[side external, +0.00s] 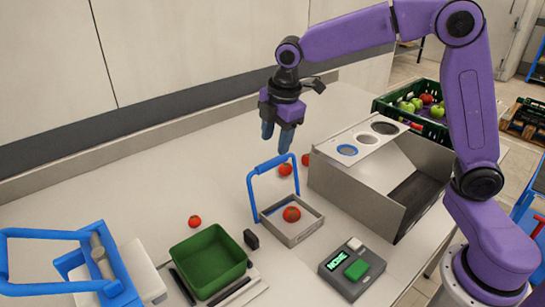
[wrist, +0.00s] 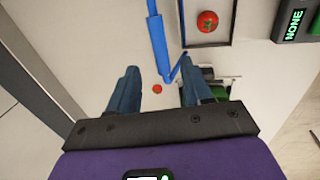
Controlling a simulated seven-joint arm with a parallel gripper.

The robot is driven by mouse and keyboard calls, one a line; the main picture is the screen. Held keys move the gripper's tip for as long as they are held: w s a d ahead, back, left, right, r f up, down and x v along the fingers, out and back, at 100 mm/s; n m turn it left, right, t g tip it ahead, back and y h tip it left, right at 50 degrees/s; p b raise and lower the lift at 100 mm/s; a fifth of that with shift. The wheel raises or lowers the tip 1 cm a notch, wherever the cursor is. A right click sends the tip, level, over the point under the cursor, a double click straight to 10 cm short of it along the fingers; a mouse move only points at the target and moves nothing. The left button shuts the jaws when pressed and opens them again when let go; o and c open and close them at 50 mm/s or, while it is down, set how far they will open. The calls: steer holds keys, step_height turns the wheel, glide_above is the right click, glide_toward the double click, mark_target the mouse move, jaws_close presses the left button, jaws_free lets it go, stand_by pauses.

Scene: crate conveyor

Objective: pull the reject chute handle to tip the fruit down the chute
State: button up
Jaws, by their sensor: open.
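A blue arched handle (side external: 274,162) rises from one side of a small grey tray (side external: 293,238). A red tomato (side external: 292,214) lies in the tray. My gripper (side external: 275,146) is open and empty, pointing down above the handle and apart from it. In the wrist view the blue handle bar (wrist: 157,42) runs beyond my open fingers (wrist: 160,85), near the tray with its tomato (wrist: 207,21). A grey chute box (side external: 415,190) with a holed top panel stands right of the tray.
A green bin (side external: 208,262) stands at front left, beside a blue frame (side external: 45,234). A control box (side external: 352,268) reads NONE. Loose tomatoes (side external: 194,221) lie on the table. A green crate of fruit (side external: 388,108) stands behind the chute. The table's back left is clear.

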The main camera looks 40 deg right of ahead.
mark_target(272, 160)
steer(key=f, duration=0.4)
steer(key=w+f, duration=0.1)
steer(key=f, duration=0.1)
steer(key=shift+w+f, duration=0.1)
steer(key=shift+f, duration=0.15)
jaws_close()
